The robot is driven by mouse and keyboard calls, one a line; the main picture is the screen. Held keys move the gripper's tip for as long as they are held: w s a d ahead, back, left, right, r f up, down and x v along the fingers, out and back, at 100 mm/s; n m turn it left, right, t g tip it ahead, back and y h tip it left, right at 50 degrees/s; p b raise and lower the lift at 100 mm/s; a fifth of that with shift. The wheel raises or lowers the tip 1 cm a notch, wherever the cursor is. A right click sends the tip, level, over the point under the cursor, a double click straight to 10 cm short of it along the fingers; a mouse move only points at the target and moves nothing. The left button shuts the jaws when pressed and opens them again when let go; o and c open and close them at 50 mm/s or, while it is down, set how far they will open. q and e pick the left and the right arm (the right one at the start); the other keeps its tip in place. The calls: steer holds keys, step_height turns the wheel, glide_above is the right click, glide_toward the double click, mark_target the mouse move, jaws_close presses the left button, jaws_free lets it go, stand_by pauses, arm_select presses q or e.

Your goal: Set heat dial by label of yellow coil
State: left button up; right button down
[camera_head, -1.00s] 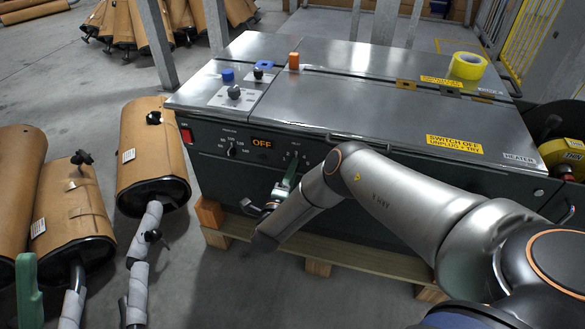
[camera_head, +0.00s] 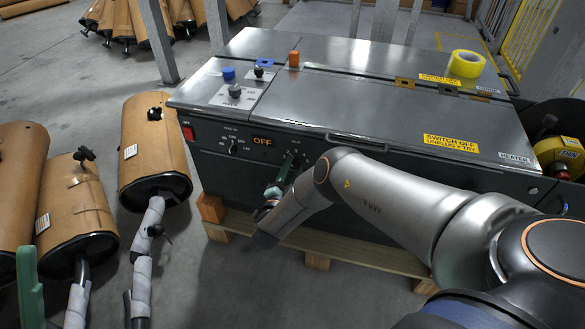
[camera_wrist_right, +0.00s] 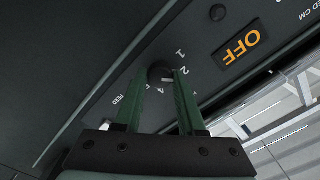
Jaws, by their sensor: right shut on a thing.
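My right gripper (camera_head: 292,162) reaches the dark front panel, right of the orange OFF display (camera_head: 262,141). In the right wrist view its two green fingers (camera_wrist_right: 161,76) are shut on a small round dark dial (camera_wrist_right: 160,68). Numbers such as 1, 2 and 4 stand around this dial; its pointer is hidden. Of my left gripper, only one green finger (camera_head: 29,290) shows at the lower left.
Another dial (camera_head: 233,147) sits left of the display, near a red switch (camera_head: 188,133). The machine (camera_head: 380,100) stands on a wooden pallet (camera_head: 345,254). Wrapped mufflers (camera_head: 152,155) stand on the floor to the left.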

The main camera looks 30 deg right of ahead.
stand_by(0.3)
steer(key=c, duration=0.5)
jaws_free()
arm_select(q)
steer(key=shift+w+a+f+n+y+p, duration=0.15)
steer(key=shift+w+f+n+y+p, duration=0.2)
steer(key=shift+w+n+y+p, duration=0.5)
steer(key=shift+w+a+f+n+y+p, duration=0.15)
steer(key=shift+w+f+n+y+p, duration=0.3)
steer(key=shift+y, duration=0.7)
arm_select(e)
steer(key=v, duration=1.2)
steer(key=shift+s+a, duration=0.15)
steer(key=shift+s, duration=0.1)
arm_select(q)
steer(key=shift+r, duration=0.15)
arm_select(e)
steer(key=shift+s, duration=0.1)
